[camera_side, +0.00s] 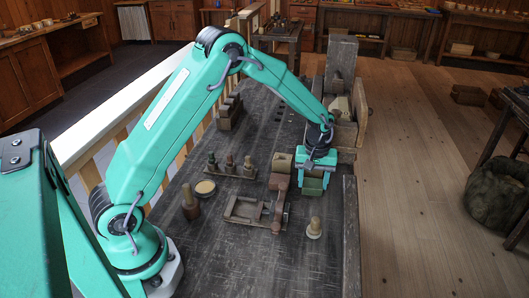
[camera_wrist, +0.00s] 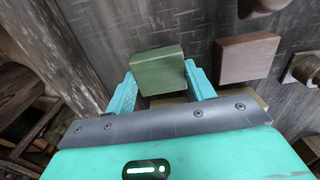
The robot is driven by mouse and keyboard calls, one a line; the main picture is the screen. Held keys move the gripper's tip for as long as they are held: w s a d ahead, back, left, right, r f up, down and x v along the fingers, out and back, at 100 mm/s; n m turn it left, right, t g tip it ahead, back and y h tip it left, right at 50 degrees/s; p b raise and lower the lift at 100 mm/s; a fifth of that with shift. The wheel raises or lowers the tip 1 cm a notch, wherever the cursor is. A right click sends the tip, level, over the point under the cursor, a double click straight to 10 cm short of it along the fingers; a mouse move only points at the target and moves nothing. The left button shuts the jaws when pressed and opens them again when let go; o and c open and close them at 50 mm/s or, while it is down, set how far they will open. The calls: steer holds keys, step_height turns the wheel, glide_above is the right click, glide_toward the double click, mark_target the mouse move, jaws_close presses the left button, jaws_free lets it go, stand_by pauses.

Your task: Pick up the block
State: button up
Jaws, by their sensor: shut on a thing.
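A green block (camera_wrist: 158,72) sits between the two teal fingers of my gripper (camera_wrist: 161,84) in the wrist view. My gripper is shut on it. In the side view the green block (camera_side: 312,187) shows just below my gripper (camera_side: 314,170), over the right part of the dark workbench (camera_side: 255,258). I cannot tell whether its underside touches the bench. My gripper's body hides part of the area below it in the wrist view.
A reddish-brown block (camera_wrist: 247,57) and a tan block (camera_side: 282,163) are close to the left of my gripper in the side view.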

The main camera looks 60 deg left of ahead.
mark_target(314, 185)
steer(key=shift+r, duration=0.75)
steer(key=r, duration=0.1)
steer(key=d+r, duration=0.1)
steer(key=r, duration=0.1)
steer(key=shift+s+r, duration=0.1)
steer(key=shift+s, duration=0.1)
steer(key=s+d+r, duration=0.5)
steer(key=d+r, duration=0.1)
steer(key=d, duration=0.3)
steer(key=shift+s+r, duration=0.15)
steer(key=shift+s, duration=0.05)
steer(key=s+a+f+n, duration=0.2)
steer(key=s+a+n, duration=1.1)
steer(key=s+n, duration=0.2)
steer(key=n, duration=0.2)
steer(key=shift+a+f+n, duration=0.2)
steer(key=shift+a+n, duration=0.1)
steer(key=shift+a, duration=0.05)
